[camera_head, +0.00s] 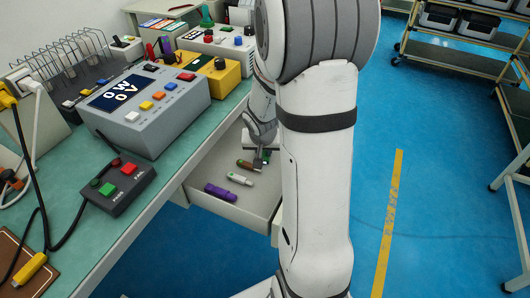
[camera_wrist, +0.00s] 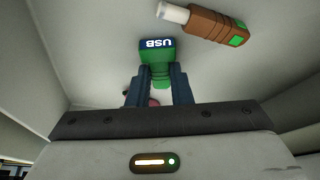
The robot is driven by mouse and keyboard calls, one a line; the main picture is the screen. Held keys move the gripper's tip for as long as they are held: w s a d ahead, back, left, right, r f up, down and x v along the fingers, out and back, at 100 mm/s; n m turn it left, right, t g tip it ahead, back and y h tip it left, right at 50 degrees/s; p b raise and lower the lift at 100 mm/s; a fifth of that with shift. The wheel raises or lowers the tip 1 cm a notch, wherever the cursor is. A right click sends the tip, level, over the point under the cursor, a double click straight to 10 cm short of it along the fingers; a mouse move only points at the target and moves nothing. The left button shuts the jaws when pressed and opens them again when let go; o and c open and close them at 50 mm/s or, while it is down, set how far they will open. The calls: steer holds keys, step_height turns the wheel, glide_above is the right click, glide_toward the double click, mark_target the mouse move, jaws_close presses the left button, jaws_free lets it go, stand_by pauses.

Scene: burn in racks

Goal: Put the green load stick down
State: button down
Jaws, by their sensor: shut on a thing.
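The green load stick, with a "USB" label, is between the two dark fingers of my gripper (camera_wrist: 158,78) in the wrist view (camera_wrist: 155,52). My gripper is shut on it. In the head view my gripper (camera_head: 261,162) is low inside an open drawer (camera_head: 215,165). The green stick shows there only as a small green patch. I cannot tell whether it touches the drawer floor. A brown stick (camera_wrist: 205,25) with a green end lies close by in the wrist view. It also shows in the head view (camera_head: 244,164), just left of my gripper.
A white-and-green stick (camera_head: 239,179) and a purple stick (camera_head: 220,193) lie nearer in the drawer. The drawer walls stand close around my gripper. The green bench top (camera_head: 150,178) with a grey meter box (camera_head: 145,110) is above left.

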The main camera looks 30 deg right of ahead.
steer(key=shift+r, duration=0.1)
steer(key=c, duration=1.8)
jaws_free()
steer(key=shift+f, duration=0.2)
steer(key=o, duration=0.5)
steer(key=shift+r, duration=0.1)
steer(key=p+v, duration=0.4)
steer(key=v, duration=0.7)
steer(key=s+a+r+n+g+y, duration=0.1)
steer(key=s+a+r+n, duration=0.2)
steer(key=s+a, duration=0.2)
steer(key=s+a+r+n+g+y, duration=0.1)
steer(key=s+a+r+n, duration=0.1)
steer(key=s+a, duration=0.4)
steer(key=s+r, duration=0.1)
steer(key=s, duration=0.2)
steer(key=shift+s+r+n, duration=0.25)
steer(key=shift+r+n, duration=0.1)
steer(key=shift+n, duration=0.05)
